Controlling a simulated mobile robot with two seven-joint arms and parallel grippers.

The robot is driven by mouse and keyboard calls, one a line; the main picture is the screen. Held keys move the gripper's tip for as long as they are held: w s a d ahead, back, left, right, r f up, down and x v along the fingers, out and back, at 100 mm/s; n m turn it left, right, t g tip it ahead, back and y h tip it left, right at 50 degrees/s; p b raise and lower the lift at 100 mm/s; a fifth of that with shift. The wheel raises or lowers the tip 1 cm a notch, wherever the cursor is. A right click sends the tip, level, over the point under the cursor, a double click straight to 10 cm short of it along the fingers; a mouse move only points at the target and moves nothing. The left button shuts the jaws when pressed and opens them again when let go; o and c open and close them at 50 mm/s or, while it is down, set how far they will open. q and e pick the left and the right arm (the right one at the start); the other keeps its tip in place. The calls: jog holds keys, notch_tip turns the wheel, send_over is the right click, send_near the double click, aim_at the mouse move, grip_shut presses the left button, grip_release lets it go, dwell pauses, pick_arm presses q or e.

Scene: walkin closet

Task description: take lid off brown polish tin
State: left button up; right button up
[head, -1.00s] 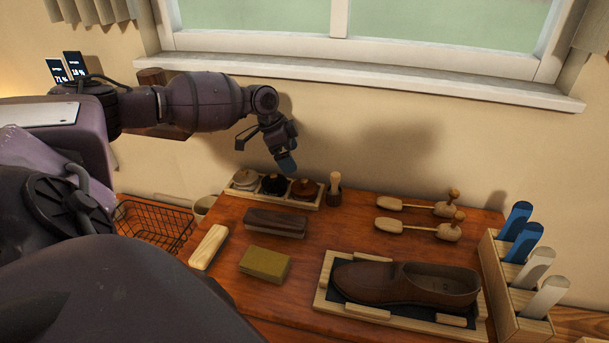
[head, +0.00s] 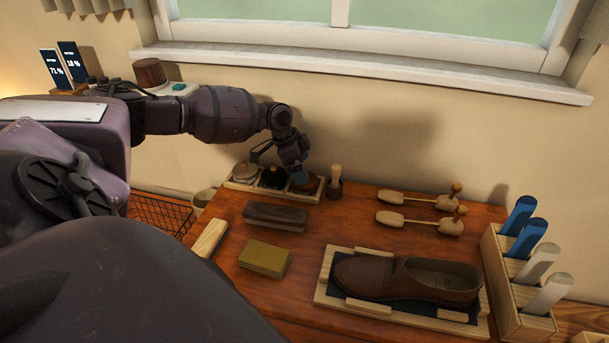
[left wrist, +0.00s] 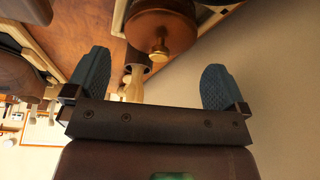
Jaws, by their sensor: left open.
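The brown polish tin (head: 306,189) sits in the right end of a wooden tray (head: 240,189), partly hidden by my left gripper (head: 302,178). The gripper is just above the tin in the head view. In the left wrist view, the brown lid (left wrist: 163,27) with its brass knob (left wrist: 159,53) shows between the two spread blue fingers of my left gripper (left wrist: 155,72). The fingers look open, with nothing gripped; I cannot tell how far the knob is from them. My right gripper is not in view.
A black tin (head: 272,178) and a pale tin (head: 244,174) share the tray. A small brush in a dark holder (head: 335,188) stands close right of the brown tin. A dark brush (head: 275,216), yellow block (head: 264,258) and brown shoe (head: 410,277) lie nearer. The wall is behind.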

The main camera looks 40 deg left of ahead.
aim_at(313, 181)
pick_arm(q)
jog(key=shift+x, duration=1.5)
